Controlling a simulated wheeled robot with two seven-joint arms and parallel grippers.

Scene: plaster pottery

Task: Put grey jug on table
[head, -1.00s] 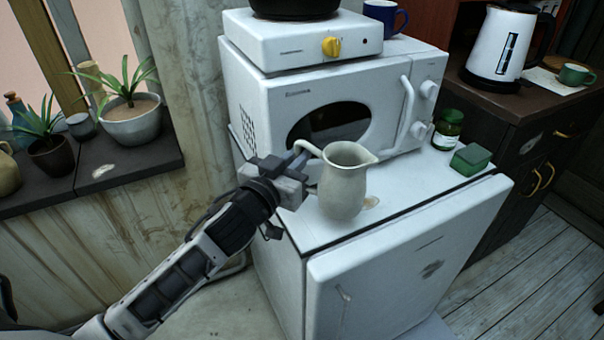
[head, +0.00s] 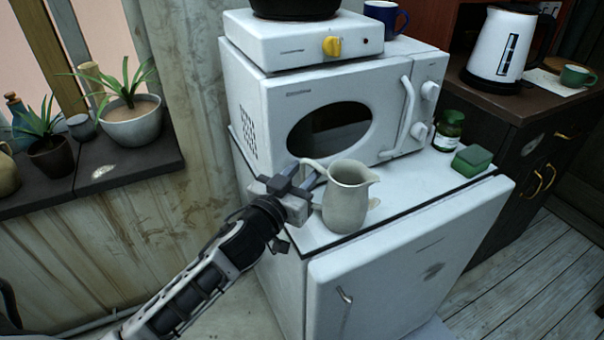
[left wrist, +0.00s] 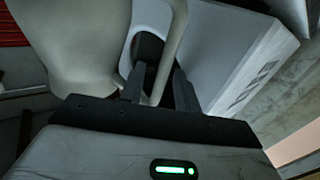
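The grey jug (head: 346,203) is upright over the white fridge top (head: 412,188), near its front left edge. I cannot tell for sure whether its base touches the surface. My left gripper (head: 308,174) comes in from the left and is at the jug's handle. In the left wrist view the jug's pale body (left wrist: 75,40) fills the upper left, and its handle (left wrist: 166,62) passes between the two dark fingers (left wrist: 158,90), which appear closed on it. My right gripper is not in view.
A white microwave (head: 270,115) stands behind the jug, with a hotplate (head: 295,42) on it. A green-lidded jar (head: 449,130) and a green box (head: 473,159) are at right. The fridge top between jug and box is clear. Potted plants (head: 132,122) stand on a left ledge.

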